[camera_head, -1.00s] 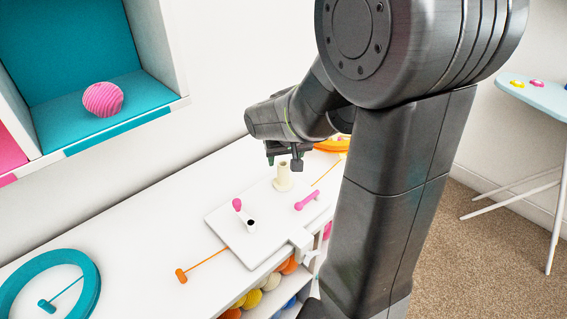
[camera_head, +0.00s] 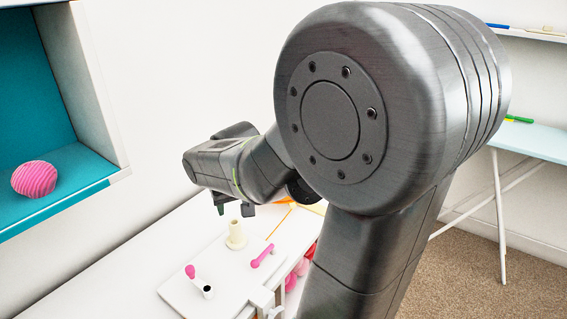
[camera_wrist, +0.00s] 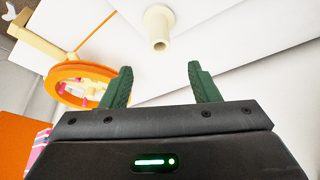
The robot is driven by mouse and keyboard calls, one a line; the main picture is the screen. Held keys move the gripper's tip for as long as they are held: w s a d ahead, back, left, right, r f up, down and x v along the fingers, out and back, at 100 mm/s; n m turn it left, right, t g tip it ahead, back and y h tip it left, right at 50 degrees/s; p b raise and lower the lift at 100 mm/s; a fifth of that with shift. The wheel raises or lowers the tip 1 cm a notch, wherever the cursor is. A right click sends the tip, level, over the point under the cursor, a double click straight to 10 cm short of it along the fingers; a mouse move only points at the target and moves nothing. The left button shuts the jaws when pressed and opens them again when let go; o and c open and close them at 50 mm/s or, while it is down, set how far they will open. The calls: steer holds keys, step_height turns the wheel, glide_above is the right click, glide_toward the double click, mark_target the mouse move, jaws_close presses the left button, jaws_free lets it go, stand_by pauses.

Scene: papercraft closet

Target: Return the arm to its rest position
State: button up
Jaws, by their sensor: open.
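My arm (camera_head: 330,120) fills the middle of the head view, its wrist reaching left over the white table. My gripper (camera_head: 233,208) hangs above the tabletop, near the cream post on the white board. In the wrist view my gripper (camera_wrist: 161,85) shows two green fingers spread apart with nothing between them. The cream post (camera_wrist: 159,27) stands beyond the fingertips, apart from them. It also shows in the head view (camera_head: 236,235).
The white board (camera_head: 190,290) also carries pink-tipped pegs (camera_head: 262,256). An orange ring (camera_wrist: 80,83) lies left of my fingers. A teal shelf with a pink ball (camera_head: 34,179) is at the left. A light-blue table (camera_head: 535,140) stands at the right.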

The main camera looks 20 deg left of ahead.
mark_target(235, 226)
steer(key=b+x, duration=0.1)
steer(key=x, duration=1.2)
steer(key=shift+f, duration=0.2)
steer(key=shift+r, duration=0.2)
steer(key=shift+s, duration=0.1)
steer(key=p+v, duration=0.1)
steer(key=v, duration=1.3)
steer(key=b+x, duration=0.1)
steer(key=x, duration=1.2)
steer(key=shift+f, duration=0.4)
steer(key=shift+w+a+f, duration=0.15)
steer(key=shift+w+f, duration=0.1)
steer(key=shift+f, duration=0.05)
step_height(235, 226, up, 6)
steer(key=p, duration=0.5)
